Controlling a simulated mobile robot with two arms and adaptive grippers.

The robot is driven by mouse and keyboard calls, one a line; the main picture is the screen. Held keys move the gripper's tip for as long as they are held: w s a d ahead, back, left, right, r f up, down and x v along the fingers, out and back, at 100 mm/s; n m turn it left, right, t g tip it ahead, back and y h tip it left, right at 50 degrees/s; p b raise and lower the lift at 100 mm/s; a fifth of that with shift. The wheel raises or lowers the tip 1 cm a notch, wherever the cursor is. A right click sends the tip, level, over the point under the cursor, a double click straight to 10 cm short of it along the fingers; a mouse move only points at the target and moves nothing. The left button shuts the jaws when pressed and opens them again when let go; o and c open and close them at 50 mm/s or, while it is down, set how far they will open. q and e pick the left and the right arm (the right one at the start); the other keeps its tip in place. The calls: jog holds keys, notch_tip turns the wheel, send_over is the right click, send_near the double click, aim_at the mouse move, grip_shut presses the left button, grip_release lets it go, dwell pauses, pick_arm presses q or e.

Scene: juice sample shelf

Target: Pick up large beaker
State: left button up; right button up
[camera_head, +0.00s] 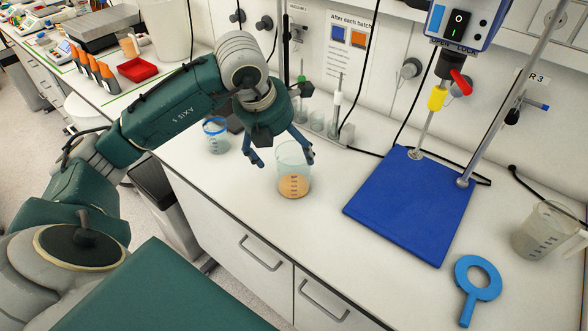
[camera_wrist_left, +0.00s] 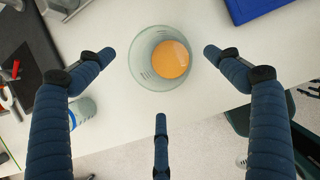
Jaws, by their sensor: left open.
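The large beaker (camera_head: 294,168) is clear glass with dark markings and orange liquid at its bottom. It stands upright on the white bench. My left gripper (camera_head: 281,161) is open above and around the beaker's rim, its fingers spread to either side. In the left wrist view the beaker (camera_wrist_left: 161,58) lies between the two upper fingertips of the gripper (camera_wrist_left: 158,70), with gaps on both sides and a third finger below.
A smaller blue-rimmed beaker (camera_head: 216,136) stands left of the large one. A blue board (camera_head: 412,208) with a stand lies to the right. A blue ring-shaped tool (camera_head: 476,285) and a clear jug (camera_head: 545,232) are at the far right. The bench front is clear.

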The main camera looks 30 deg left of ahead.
aim_at(292, 158)
pick_arm(q)
jog(key=x, duration=0.2)
jog(key=p+x, duration=0.2)
jog(key=x, duration=0.1)
jog(key=shift+w+d+f, duration=0.15)
jog(key=shift+d+f, duration=0.15)
jog(key=shift+f, duration=0.1)
jog(key=shift+c, duration=1)
jog(key=c, duration=1.7)
jog(key=shift+o, duration=0.2)
pick_arm(e)
jog(key=shift+w+a+r, duration=0.15)
jog(key=shift+w+r, duration=0.45)
jog(key=shift+w, duration=0.15)
jog(key=shift+w+a+r, duration=0.15)
jog(key=shift+w+r, duration=0.45)
jog(key=shift+w, duration=0.15)
